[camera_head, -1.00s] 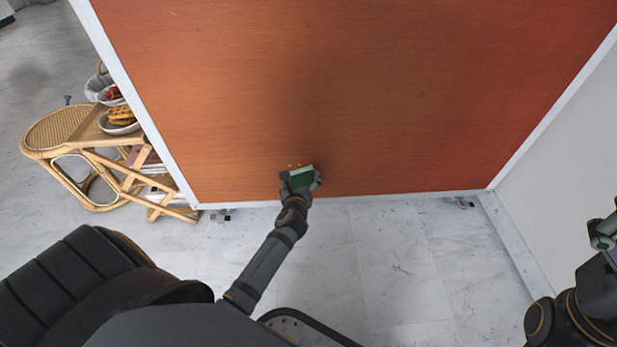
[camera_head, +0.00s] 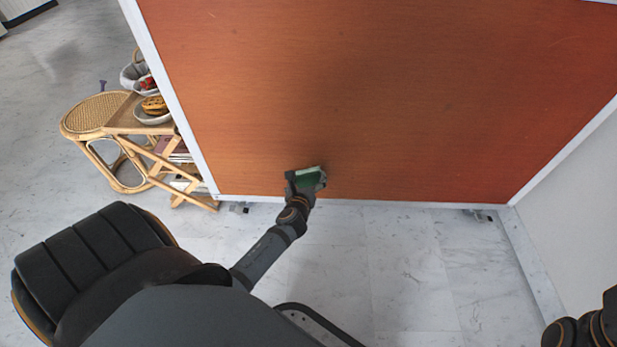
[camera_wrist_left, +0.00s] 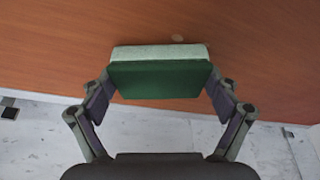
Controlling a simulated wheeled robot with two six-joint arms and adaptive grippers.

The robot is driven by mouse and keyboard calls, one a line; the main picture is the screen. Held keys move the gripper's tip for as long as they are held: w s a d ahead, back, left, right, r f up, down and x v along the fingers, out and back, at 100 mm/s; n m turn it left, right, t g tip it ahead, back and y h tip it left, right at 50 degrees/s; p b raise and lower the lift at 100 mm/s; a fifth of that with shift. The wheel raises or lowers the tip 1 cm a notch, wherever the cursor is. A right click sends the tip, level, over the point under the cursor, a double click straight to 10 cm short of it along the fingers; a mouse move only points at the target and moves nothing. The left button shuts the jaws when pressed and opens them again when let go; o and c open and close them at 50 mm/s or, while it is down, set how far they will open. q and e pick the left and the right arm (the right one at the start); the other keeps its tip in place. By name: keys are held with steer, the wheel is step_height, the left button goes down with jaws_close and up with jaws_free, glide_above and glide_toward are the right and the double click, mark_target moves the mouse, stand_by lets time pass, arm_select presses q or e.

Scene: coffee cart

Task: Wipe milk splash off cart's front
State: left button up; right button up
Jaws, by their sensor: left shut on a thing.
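The cart's front (camera_head: 400,110) is a large orange-brown wood panel with a white frame. My left gripper (camera_head: 306,179) is shut on a green sponge (camera_head: 310,176) with a pale layer, low on the panel and left of its middle. In the left wrist view, the sponge (camera_wrist_left: 160,78) sits between both fingers, its pale side toward the panel. I cannot tell whether it touches. No clear splash shows in the head view. Only part of my right arm shows at the lower right.
A rattan stool (camera_head: 98,114) and a rattan shelf (camera_head: 165,150) with bowls of food stand left of the cart. A white wall (camera_head: 575,180) borders the right side. The pale tiled floor (camera_head: 400,270) before the cart is clear.

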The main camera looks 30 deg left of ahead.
mark_target(333, 175)
arm_select(q)
steer(key=shift+w+d, duration=0.6)
steer(key=shift+d, duration=0.25)
steer(key=shift+w+d, duration=0.6)
steer(key=shift+d, duration=0.25)
steer(key=shift+w+d, duration=0.45)
steer(key=shift+d, duration=0.35)
steer(key=shift+w+d, duration=0.4)
steer(key=shift+d, duration=0.4)
steer(key=shift+w+a+p, duration=0.1)
steer(key=shift+w+p, duration=0.05)
steer(key=shift+p, duration=0.15)
steer(key=shift+s+a+r+p, duration=0.1)
steer(key=shift+s+a+p, duration=0.3)
steer(key=shift+a, duration=0.2)
steer(key=shift+s+a+p, duration=0.25)
steer(key=shift+s+a, duration=0.15)
steer(key=shift+a, duration=0.2)
steer(key=shift+s+a, duration=0.3)
steer(key=shift+a, duration=0.15)
steer(key=shift+s+a+p, duration=0.3)
steer(key=shift+s+a, duration=0.05)
steer(key=shift+a, duration=0.2)
steer(key=shift+s+a+p, duration=0.25)
steer(key=shift+s+a, duration=0.05)
steer(key=shift+a, duration=0.2)
steer(key=shift+s+a, duration=0.3)
steer(key=shift+a, duration=0.25)
